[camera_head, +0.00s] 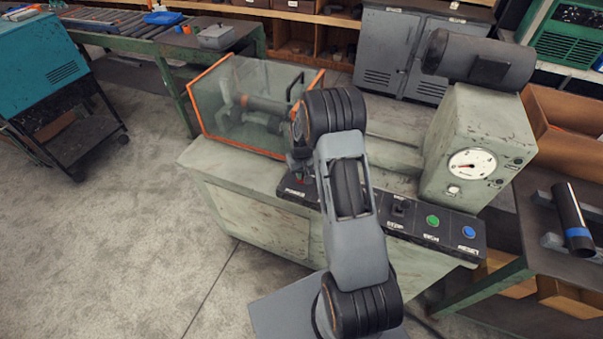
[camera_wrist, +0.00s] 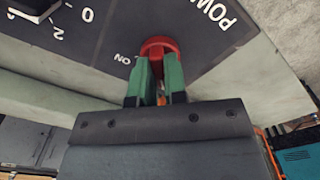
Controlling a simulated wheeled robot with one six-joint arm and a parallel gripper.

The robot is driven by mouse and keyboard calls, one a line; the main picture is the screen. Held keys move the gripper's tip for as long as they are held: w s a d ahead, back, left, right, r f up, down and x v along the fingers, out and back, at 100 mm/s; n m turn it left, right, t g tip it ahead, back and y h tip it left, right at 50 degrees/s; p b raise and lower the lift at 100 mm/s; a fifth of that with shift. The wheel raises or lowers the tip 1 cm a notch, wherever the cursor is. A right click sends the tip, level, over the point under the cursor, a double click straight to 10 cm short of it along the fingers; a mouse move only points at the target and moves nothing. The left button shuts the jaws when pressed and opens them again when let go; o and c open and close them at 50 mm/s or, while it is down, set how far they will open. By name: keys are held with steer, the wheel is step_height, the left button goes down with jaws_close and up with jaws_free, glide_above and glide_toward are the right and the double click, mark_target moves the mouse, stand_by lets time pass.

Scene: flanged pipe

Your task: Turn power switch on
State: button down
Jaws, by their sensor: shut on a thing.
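The power switch (camera_wrist: 158,46) is a red rotary knob on a dark panel in the wrist view, with "POWER" lettering on one side and an "ON" mark on the other. My gripper (camera_wrist: 158,75) has green fingers shut on the red knob, which sticks up between and beyond the fingertips. Which position the knob points to is hard to tell, as the fingers cover part of it. In the head view the control panel (camera_head: 441,236) runs along the bench front, and a bit of the red knob shows beside my arm. My arm hides the middle of the panel.
A glass box with an orange frame (camera_head: 240,105) stands on the bench left of my arm. A grey housing with a gauge (camera_head: 472,163) stands at the right. Green (camera_head: 432,221) and blue (camera_head: 468,232) buttons sit on the panel's right.

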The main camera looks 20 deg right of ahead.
steer(key=shift+m, duration=0.3)
steer(key=m+b, duration=0.3)
steer(key=shift+f+m, duration=0.1)
steer(key=shift+m, duration=0.3)
steer(key=m+b, duration=0.2)
steer(key=m, duration=0.2)
steer(key=shift+m, duration=0.3)
steer(key=m+b, duration=0.1)
steer(key=m, duration=0.3)
steer(key=shift+b, duration=0.4)
steer(key=m+b, duration=0.1)
steer(key=m, duration=0.3)
steer(key=shift+m, duration=0.3)
steer(key=c, duration=1.2)
jaws_free()
steer(key=shift+o, duration=0.2)
